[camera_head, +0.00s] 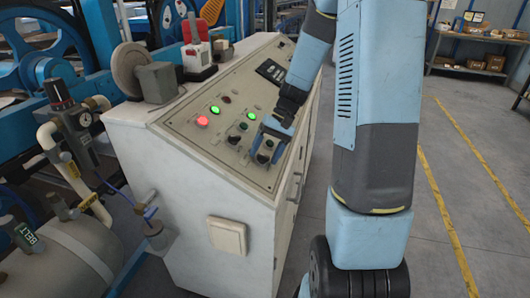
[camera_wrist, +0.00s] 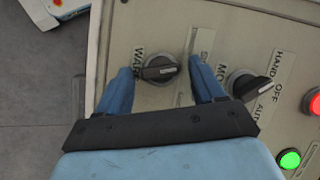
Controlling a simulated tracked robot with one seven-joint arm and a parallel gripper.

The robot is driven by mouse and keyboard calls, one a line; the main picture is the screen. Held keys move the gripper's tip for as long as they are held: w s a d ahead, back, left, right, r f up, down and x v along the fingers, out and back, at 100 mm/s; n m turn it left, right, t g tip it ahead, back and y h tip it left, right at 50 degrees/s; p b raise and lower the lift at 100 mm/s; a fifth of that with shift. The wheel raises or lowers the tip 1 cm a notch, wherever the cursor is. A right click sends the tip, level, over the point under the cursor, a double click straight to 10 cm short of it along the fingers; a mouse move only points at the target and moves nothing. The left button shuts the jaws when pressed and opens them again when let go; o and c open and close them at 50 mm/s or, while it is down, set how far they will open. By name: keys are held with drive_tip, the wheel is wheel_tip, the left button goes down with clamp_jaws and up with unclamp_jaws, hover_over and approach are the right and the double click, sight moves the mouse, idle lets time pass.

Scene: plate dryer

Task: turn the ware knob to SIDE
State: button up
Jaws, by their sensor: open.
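In the wrist view the ware knob (camera_wrist: 158,70) is a dark rotary knob with a pale line on its bar. The bar lies nearly level in the picture, beside the WARE label (camera_wrist: 138,62). My gripper (camera_wrist: 160,67) is open, with one blue finger on each side of the knob and visible gaps. I cannot tell how deep the fingertips reach. Position lettering right of the knob is partly hidden by a finger, so I cannot read SIDE. In the head view my gripper (camera_head: 268,147) is at the lower right part of the sloping control panel (camera_head: 190,125).
The mode knob (camera_wrist: 250,86), marked HAND, OFF and AUTO, sits close to the right finger. A red lamp (camera_wrist: 314,102) and a green lamp (camera_wrist: 290,159) lie further right. The cabinet (camera_head: 190,205) stands beside blue machinery; open floor (camera_head: 440,190) is on the right.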

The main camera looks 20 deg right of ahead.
drive_tip(key=shift+r, duration=0.1)
drive_tip(key=v, duration=1.3)
drive_tip(key=shift+d+r, duration=0.15)
drive_tip(key=shift+r, duration=0.05)
drive_tip(key=shift+w, duration=0.15)
drive_tip(key=s+a+r+t+h, duration=0.2)
drive_tip(key=s+r, duration=0.1)
drive_tip(key=s, duration=0.4)
drive_tip(key=s+a+r+n+t+h, duration=0.1)
drive_tip(key=s+a+r+t+h, duration=0.1)
drive_tip(key=s, duration=0.6)
drive_tip(key=s+a+r+t+h, duration=0.2)
drive_tip(key=s+a+r+t, duration=0.1)
drive_tip(key=s, duration=0.4)
drive_tip(key=shift+s+a+r+n, duration=0.3)
drive_tip(key=shift+s+r+n, duration=0.1)
drive_tip(key=shift+r, duration=0.4)
